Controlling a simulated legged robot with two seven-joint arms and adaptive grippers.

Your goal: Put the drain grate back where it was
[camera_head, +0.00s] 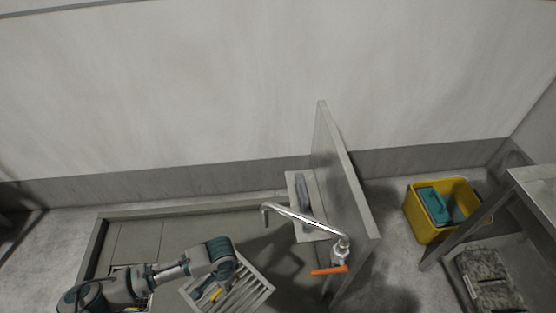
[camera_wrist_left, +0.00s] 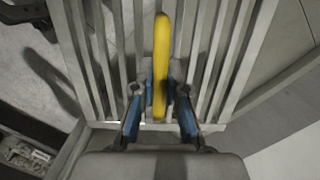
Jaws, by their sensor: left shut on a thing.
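The drain grate (camera_head: 252,291), a pale slatted metal panel, is at the bottom centre of the head view, lying at an angle. In the left wrist view its slats (camera_wrist_left: 215,60) fill the upper part. My left gripper (camera_head: 214,291) is over the grate; in the left wrist view its blue fingers (camera_wrist_left: 160,98) are shut on the yellow handle (camera_wrist_left: 161,60) in front of the slats. A dark recess with debris (camera_wrist_left: 27,150) shows at the lower left of the wrist view; in the head view my left arm partly covers a framed opening (camera_head: 120,268). My right gripper is not in view.
A tap with an orange lever (camera_head: 328,270) and a spout (camera_head: 300,217) stands right of the grate, beside an upright grey panel (camera_head: 345,180). A yellow bucket (camera_head: 425,225) and metal table (camera_head: 540,190) are further right. A raised kerb (camera_head: 190,209) edges the tiled floor.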

